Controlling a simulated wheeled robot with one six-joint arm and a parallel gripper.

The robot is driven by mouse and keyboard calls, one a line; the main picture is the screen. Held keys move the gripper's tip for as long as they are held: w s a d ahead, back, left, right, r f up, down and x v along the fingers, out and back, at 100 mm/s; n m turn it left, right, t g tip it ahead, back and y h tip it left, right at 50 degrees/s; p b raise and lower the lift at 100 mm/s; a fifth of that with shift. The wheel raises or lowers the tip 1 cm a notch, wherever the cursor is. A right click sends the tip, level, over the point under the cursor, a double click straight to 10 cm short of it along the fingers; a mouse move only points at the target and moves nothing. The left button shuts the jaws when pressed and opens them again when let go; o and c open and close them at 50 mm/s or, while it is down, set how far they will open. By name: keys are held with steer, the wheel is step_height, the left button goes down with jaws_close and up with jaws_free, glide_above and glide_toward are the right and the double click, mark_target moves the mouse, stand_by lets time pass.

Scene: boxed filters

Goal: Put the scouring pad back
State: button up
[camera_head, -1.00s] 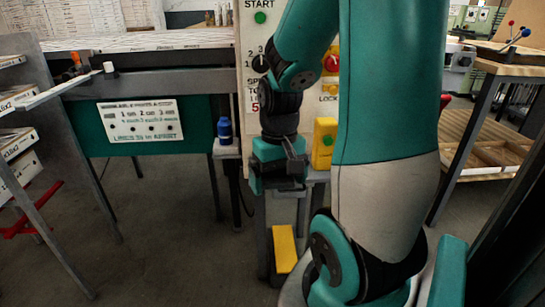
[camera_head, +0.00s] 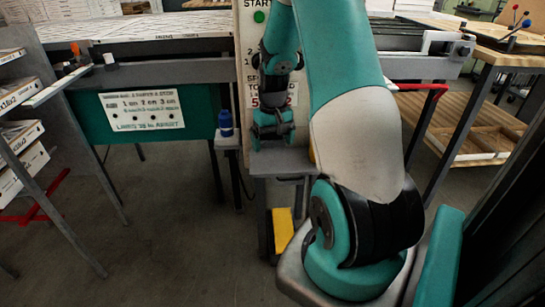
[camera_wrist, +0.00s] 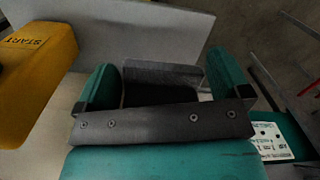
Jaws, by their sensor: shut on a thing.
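My gripper (camera_head: 272,140) is low in front of the control panel, just over a small grey shelf (camera_head: 290,166). In the wrist view its two teal fingers (camera_wrist: 165,88) are set wide apart on a dark thing (camera_wrist: 155,97), which I take to be the scouring pad. Its lower part is hidden behind the gripper's dark screwed plate. A thin grey upright plate (camera_wrist: 165,72) stands close beyond it; I cannot tell if they touch. In the head view the pad cannot be made out.
A yellow START box (camera_wrist: 35,65) is left in the wrist view; my arm mostly hides it in the head view. A blue bottle (camera_head: 225,123) stands left of my gripper. A yellow block (camera_head: 283,228) is low below the shelf. Boxed filters (camera_head: 20,140) sit on the left rack.

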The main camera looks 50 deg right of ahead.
mark_target(273, 166)
steer(key=shift+f, duration=3.05)
steer(key=shift+f, duration=0.1)
steer(key=o, duration=1)
steer(key=shift+f+b, duration=0.1)
steer(key=shift+b, duration=0.2)
steer(key=shift+c, duration=0.2)
steer(key=shift+o, duration=0.3)
